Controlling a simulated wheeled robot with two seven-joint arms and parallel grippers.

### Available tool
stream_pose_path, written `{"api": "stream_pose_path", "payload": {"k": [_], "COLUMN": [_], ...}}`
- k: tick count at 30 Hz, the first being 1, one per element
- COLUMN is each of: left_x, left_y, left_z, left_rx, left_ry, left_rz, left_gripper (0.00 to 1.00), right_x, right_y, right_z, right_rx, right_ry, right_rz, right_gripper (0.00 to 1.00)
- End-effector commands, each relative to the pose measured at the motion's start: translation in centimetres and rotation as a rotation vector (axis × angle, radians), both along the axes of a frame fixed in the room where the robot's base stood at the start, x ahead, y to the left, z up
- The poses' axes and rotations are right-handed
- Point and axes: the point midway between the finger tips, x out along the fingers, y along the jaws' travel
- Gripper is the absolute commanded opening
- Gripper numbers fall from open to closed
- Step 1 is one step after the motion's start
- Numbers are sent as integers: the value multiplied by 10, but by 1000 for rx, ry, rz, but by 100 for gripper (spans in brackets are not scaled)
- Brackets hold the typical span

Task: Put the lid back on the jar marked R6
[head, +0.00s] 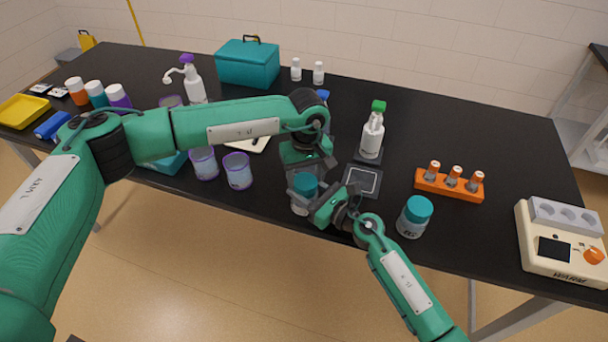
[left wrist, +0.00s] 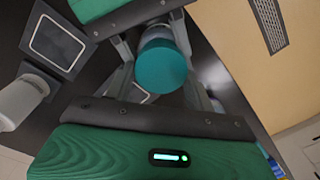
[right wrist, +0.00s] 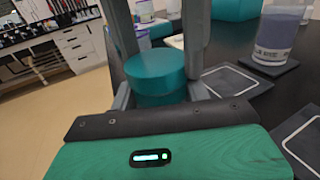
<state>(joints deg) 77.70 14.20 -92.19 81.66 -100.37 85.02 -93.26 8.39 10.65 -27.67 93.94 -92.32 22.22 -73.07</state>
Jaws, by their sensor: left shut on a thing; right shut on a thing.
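A jar (head: 299,207) with a pale body stands upright near the front edge of the table, with a teal lid (head: 305,184) at its top. My left gripper (head: 306,172) comes down from above, shut on the lid; the lid shows between its fingers in the left wrist view (left wrist: 162,66). My right gripper (head: 314,205) is shut on the jar from the side. In the right wrist view the lid (right wrist: 155,65) sits directly above a second teal band; I cannot tell whether it is fully seated. The held jar's marking is hidden.
Another teal-lidded jar (head: 414,217) stands to the right, its label too small to read. A dark square pad (head: 362,181) lies between them. A green-topped bottle (head: 372,135), orange rack (head: 449,185) and purple-rimmed cups (head: 238,172) stand around. The beige device (head: 560,240) is far right.

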Motion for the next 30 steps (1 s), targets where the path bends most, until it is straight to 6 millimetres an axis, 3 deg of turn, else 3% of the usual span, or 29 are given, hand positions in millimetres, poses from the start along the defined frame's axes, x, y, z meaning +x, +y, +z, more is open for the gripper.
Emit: {"api": "stream_pose_path", "payload": {"k": [1, 21, 30], "left_x": [0, -5, -7], "left_y": [-2, -9, -10], "left_z": [0, 0, -1], "left_rx": [-4, -31, -36], "left_ry": [0, 25, 29], "left_rz": [-77, -1168, -1344], "left_gripper": [34, 34, 34], "right_x": [-3, -3, -3], "right_y": [1, 2, 2], "right_z": [-9, -9, -9], "right_rx": [-8, -7, -7], "right_ry": [14, 13, 13], "right_rz": [6, 7, 8], "right_gripper": [0, 0, 0]}}
